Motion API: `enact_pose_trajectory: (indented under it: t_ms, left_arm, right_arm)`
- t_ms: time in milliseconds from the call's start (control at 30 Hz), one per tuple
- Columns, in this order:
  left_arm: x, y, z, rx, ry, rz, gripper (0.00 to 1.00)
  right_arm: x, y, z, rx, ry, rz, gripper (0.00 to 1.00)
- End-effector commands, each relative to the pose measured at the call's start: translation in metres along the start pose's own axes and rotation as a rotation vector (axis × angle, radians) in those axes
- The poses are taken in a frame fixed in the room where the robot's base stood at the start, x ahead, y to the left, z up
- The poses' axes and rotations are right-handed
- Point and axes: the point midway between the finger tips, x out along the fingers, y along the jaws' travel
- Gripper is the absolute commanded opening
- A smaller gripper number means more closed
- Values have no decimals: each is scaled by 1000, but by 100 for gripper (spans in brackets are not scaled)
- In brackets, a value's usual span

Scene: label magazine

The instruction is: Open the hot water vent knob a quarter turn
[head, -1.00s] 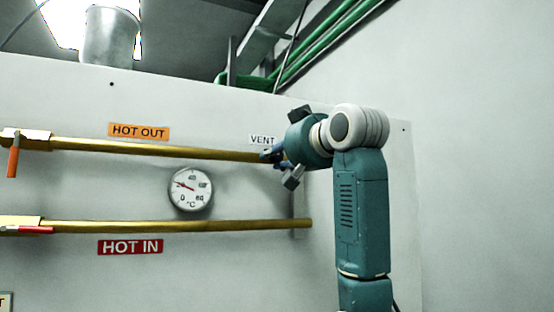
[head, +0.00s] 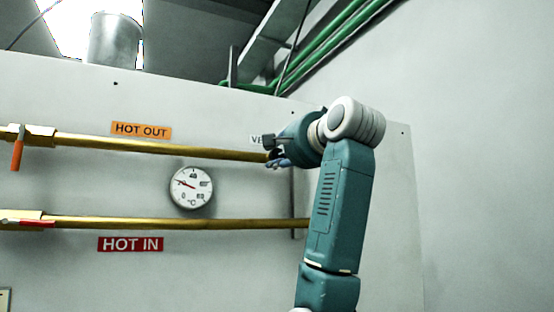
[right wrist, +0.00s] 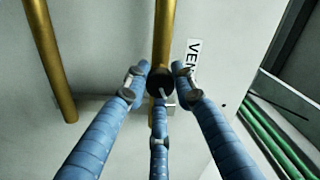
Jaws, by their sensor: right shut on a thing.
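The vent knob (right wrist: 160,84) is dark and round and sits at the end of the upper brass pipe in the right wrist view. A small light-coloured piece shows at its lower edge. The VENT label (right wrist: 195,62) shows beside the knob in the right wrist view and is partly covered in the head view. My left gripper is out of view.
The hot in pipe (head: 180,224) runs below, with a round dial gauge (head: 191,187) between the pipes. Orange (head: 17,155) and red (head: 36,223) valve handles are at far left. The panel right of my arm is bare.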

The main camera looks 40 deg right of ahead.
Motion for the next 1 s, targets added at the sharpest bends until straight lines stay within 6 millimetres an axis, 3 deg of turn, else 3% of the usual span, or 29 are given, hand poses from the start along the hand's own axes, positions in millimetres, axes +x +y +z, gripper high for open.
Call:
enact_pose_trajectory:
  t_ms: [400, 1000]
  left_arm:
    - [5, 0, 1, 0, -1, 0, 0]
    - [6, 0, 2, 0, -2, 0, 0]
  right_arm:
    - [0, 0, 0, 221, 6, 1, 0]
    - [0, 1, 0, 262, 8, 2, 0]
